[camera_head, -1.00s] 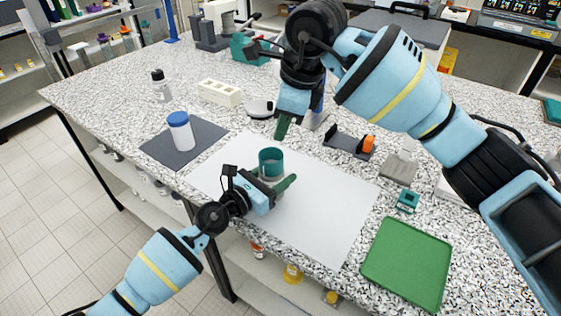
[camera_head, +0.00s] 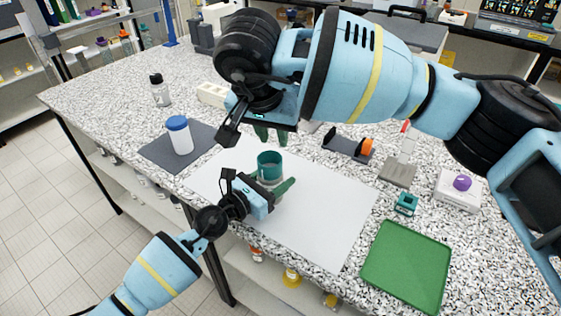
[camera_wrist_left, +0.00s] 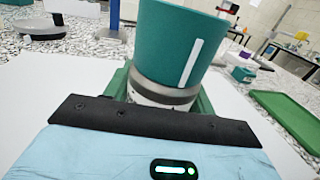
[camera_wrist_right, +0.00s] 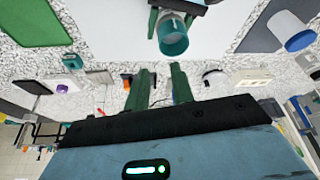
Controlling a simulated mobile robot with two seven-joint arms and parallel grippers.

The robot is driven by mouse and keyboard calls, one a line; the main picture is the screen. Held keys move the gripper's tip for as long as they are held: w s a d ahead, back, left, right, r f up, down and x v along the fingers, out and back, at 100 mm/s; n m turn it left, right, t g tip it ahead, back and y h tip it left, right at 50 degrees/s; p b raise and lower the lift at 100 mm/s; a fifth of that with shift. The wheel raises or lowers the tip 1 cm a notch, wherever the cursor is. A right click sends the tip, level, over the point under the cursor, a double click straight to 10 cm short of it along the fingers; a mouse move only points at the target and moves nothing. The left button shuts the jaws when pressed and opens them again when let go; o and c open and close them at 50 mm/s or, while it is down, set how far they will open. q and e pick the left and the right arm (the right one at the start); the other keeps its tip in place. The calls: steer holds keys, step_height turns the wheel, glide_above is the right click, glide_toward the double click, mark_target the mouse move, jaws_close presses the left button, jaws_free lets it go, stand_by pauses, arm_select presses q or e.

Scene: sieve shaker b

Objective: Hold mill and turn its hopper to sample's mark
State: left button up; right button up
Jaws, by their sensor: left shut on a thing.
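The mill has a teal hopper (camera_head: 269,160) on a pale, ringed body (camera_wrist_left: 160,92) and stands on the white sheet. My left gripper (camera_head: 273,184) is shut around the body, below the hopper. A white upright stripe (camera_wrist_left: 190,62) shows on the hopper in the left wrist view. My right gripper (camera_head: 262,134) is open and empty, behind and above the hopper; its green fingers (camera_wrist_right: 161,75) are apart in the right wrist view, with the hopper (camera_wrist_right: 174,38) beyond them. The likely sample, a white jar (camera_head: 180,138) with a blue lid, stands on a dark mat; I see no mark on it.
A green tray (camera_head: 405,268) lies at the front right. A small teal block (camera_head: 406,203), a dark holder with an orange part (camera_head: 345,146) and a grey stand (camera_head: 398,172) are right of the sheet. The white sheet (camera_head: 310,215) is bare right of the mill.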

mark_target(281, 162)
steer(key=x, duration=1.2)
steer(key=shift+c, duration=0.3)
jaws_close()
